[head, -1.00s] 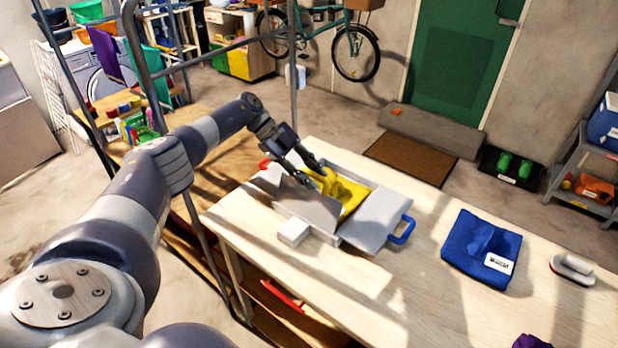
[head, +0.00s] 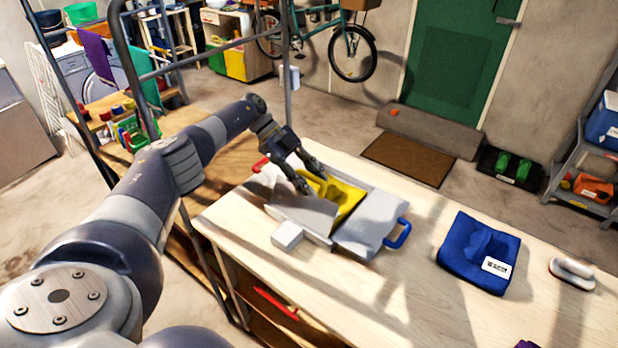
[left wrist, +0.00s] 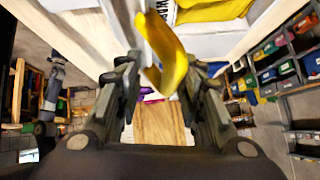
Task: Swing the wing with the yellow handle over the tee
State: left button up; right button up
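The yellow tee (head: 347,197) lies in the middle of a grey folding board on the table and also shows in the left wrist view (left wrist: 212,10). A grey panel (head: 305,213) sits at its near left and another grey panel (head: 368,222), with a blue handle (head: 398,234), at its right. My left gripper (head: 309,179) is over the far left part of the board. In the left wrist view its fingers (left wrist: 166,78) stand apart, with the curved yellow handle (left wrist: 170,50) between or just beyond them; contact is unclear. My right gripper is out of view.
A white block (head: 287,235) stands at the board's near edge. A folded blue garment (head: 478,252) and a brush-like tool (head: 573,272) lie to the right on the table (head: 400,300). A metal frame rises at the left. Table between board and blue garment is clear.

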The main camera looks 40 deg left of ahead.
pick_arm(q)
jog(key=shift+s+a+r, duration=0.1)
jog(key=shift+a+r, duration=0.3)
jog(key=shift+r, duration=0.05)
jog(key=v, duration=0.4)
jog(key=shift+a+r, duration=0.15)
jog(key=shift+a, duration=0.05)
jog(key=shift+v, duration=0.95)
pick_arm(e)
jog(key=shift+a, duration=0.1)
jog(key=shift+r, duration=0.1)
